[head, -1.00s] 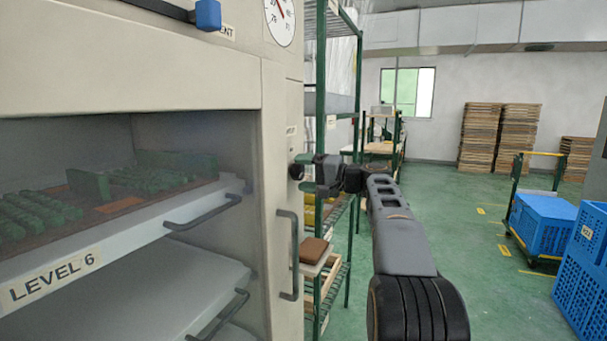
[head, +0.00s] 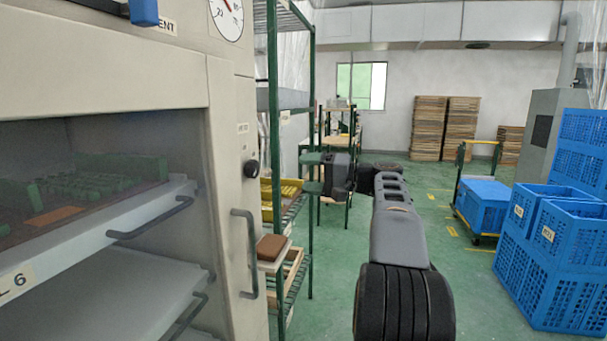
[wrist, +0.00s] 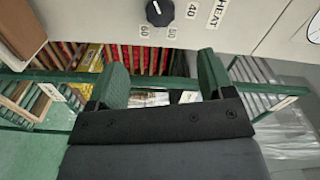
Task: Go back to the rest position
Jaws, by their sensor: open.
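My gripper (head: 312,172) is held out in front of me in the head view, its green fingers pointing left toward the oven-like cabinet (head: 228,180). In the wrist view my gripper (wrist: 158,82) shows two green fingers set wide apart with nothing between them. A black heat knob (wrist: 159,13) on the cabinet face lies beyond the fingers, apart from them. The knob also shows in the head view (head: 251,169), left of the fingers.
A green shelf rack (head: 272,110) with a yellow crate (head: 283,190) stands just behind the gripper. Cabinet handles (head: 246,255) stick out at left. Blue crates (head: 545,262) stand at right, with a cart (head: 484,205) behind. Green floor (head: 325,295) is clear between.

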